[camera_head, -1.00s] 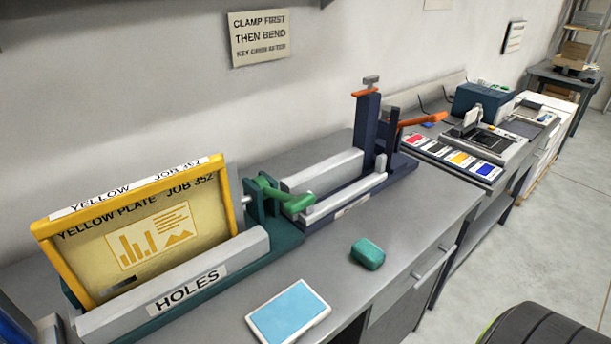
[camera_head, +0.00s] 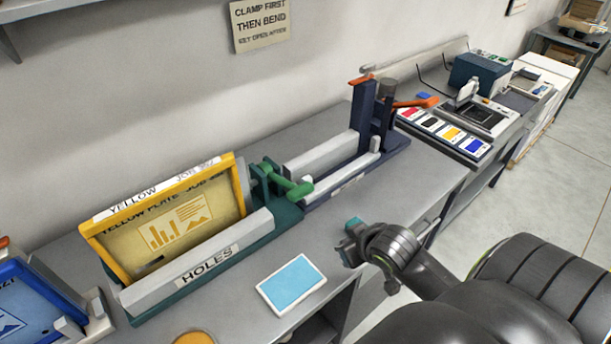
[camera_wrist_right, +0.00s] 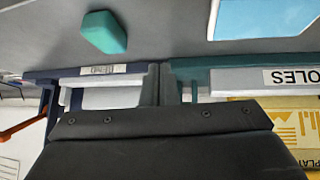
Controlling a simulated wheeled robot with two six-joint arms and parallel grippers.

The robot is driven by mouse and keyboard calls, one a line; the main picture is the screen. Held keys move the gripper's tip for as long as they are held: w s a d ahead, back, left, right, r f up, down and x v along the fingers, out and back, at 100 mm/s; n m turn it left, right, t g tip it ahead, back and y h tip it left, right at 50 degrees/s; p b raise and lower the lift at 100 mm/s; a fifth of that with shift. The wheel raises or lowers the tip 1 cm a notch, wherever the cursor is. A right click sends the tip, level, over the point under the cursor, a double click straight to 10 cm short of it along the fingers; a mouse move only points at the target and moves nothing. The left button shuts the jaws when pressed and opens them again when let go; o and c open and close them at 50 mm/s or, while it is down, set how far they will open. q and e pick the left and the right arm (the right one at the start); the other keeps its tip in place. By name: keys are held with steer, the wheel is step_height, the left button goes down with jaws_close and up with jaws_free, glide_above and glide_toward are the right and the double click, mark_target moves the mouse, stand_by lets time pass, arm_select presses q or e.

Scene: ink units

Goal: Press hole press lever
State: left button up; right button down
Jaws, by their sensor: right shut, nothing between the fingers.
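The hole press (camera_head: 205,269) stands on the bench with a HOLES label on its front bar. Its green lever (camera_head: 288,184) sticks out at the press's right end, with the handle pointing right. A yellow-framed plate marked YELLOW PLATE JOB 352 (camera_head: 170,225) stands upright in the press. My right gripper (camera_head: 347,240) is over the front of the bench, apart from the lever and to its front right. In the right wrist view its fingers (camera_wrist_right: 161,88) are together and empty. The lever does not show clearly there. My left gripper is not in view.
A teal block (camera_wrist_right: 103,32) lies on the bench, mostly hidden behind my right gripper in the head view. A light blue pad (camera_head: 292,284) lies before the press. A dark blue bender (camera_head: 375,140) with an orange lever stands to the right. A blue-framed plate (camera_head: 35,305) is at the left.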

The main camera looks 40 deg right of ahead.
steer(key=w+a+r+t+y+p, duration=0.1)
steer(key=w+r+t, duration=0.1)
steer(key=r, duration=0.7)
steer(key=w+r+n+t+y, duration=0.1)
steer(key=w+r, duration=0.4)
steer(key=r, duration=0.4)
steer(key=shift+a+t+p, duration=0.35)
steer(key=shift+a+t, duration=0.05)
steer(key=p, duration=0.1)
glide_above(305, 194)
steer(key=f, duration=0.4)
steer(key=shift+w+f, duration=0.25)
steer(key=shift+f, duration=0.1)
step_height(305, 194, down, 3)
steer(key=shift+f+p, duration=0.1)
steer(key=shift+p, duration=0.7)
steer(key=shift+s+f, duration=0.4)
steer(key=shift+f, duration=0.15)
steer(key=shift+w, duration=0.15)
